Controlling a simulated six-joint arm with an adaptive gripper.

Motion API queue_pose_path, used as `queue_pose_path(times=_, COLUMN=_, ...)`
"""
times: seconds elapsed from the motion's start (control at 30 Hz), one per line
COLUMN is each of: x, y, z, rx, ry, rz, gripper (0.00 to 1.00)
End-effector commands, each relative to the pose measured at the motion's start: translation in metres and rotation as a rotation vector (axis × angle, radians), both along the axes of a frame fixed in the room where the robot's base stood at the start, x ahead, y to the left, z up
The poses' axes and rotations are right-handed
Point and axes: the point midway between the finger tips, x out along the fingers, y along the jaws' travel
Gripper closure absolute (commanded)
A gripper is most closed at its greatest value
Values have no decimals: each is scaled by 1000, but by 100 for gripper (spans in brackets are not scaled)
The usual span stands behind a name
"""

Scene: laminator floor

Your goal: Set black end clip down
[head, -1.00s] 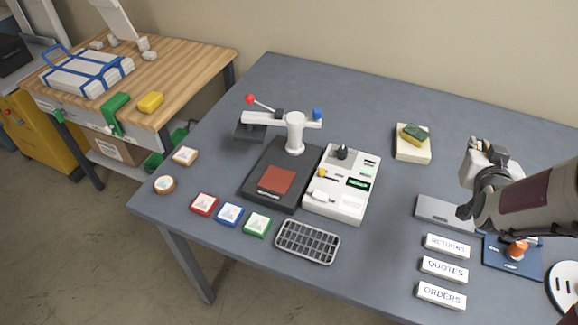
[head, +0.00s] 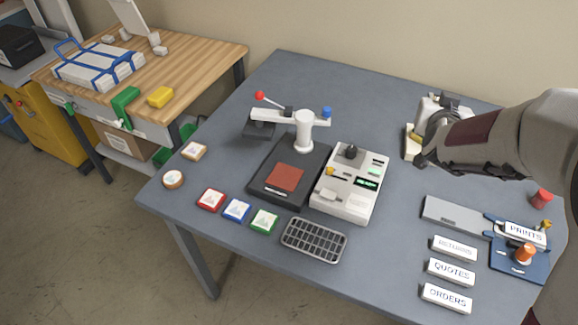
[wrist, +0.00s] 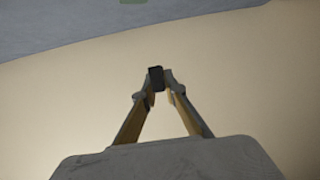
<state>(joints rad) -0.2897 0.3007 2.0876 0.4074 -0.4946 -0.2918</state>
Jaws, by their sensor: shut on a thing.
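My gripper (wrist: 157,88) is shut on the black end clip (wrist: 156,76), a small dark block that sticks out between the fingertips in the wrist view. The wrist view shows mostly bare wall behind it, with a strip of grey table at the top. In the head view my gripper (head: 437,103) is at the back right of the table, over or in front of the pale sponge block. The clip cannot be made out clearly there, and the gripper's height above the table is hard to tell.
The pale block (head: 409,143) is mostly hidden by my gripper. A grey plate (head: 452,216), a blue fixture (head: 512,262), a PRINTS sign (head: 525,233) and a red cylinder (head: 541,198) stand at right. A lever press (head: 303,130) and a white panel (head: 345,197) stand mid-table. The back middle is clear.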

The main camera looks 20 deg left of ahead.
Motion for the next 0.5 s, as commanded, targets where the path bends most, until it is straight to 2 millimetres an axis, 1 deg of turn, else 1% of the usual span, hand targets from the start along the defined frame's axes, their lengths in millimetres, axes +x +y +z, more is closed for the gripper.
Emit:
queue_pose_path(times=0.03, x=2, y=15, z=1, rx=2, ry=0, rz=11, gripper=100)
queue_pose_path(times=0.27, x=5, y=71, z=6, rx=1, ry=0, rz=40, gripper=100)
queue_pose_path(times=0.47, x=2, y=122, z=8, rx=0, ry=1, rz=67, gripper=100)
queue_pose_path(times=0.5, x=0, y=134, z=9, rx=1, ry=1, rz=73, gripper=100)
